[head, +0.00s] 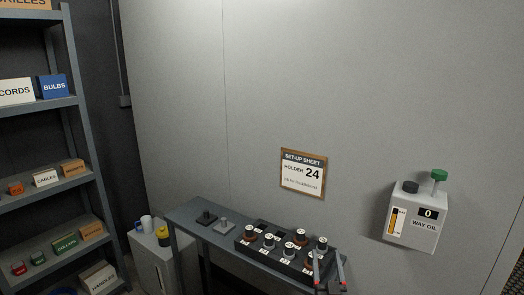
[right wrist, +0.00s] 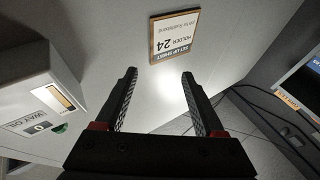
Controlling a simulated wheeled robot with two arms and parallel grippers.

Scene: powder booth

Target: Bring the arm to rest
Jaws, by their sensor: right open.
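My right gripper (head: 329,265) shows at the bottom of the head view, in front of the right end of the dark holder rack (head: 243,243). Its two fingers stand apart with nothing between them. The right wrist view also shows the right gripper (right wrist: 160,76) open and empty, pointing toward the grey wall with the set-up sheet (right wrist: 175,37). In the head view, the set-up sheet (head: 303,173) reads "HOLDER 24". My left gripper is in neither view.
The rack, with several round holders, sits on a narrow dark bench (head: 183,212). A "WAY OIL" box (head: 416,217) is on the wall at the right. A grey shelf unit (head: 83,133) with labelled boxes stands at the left.

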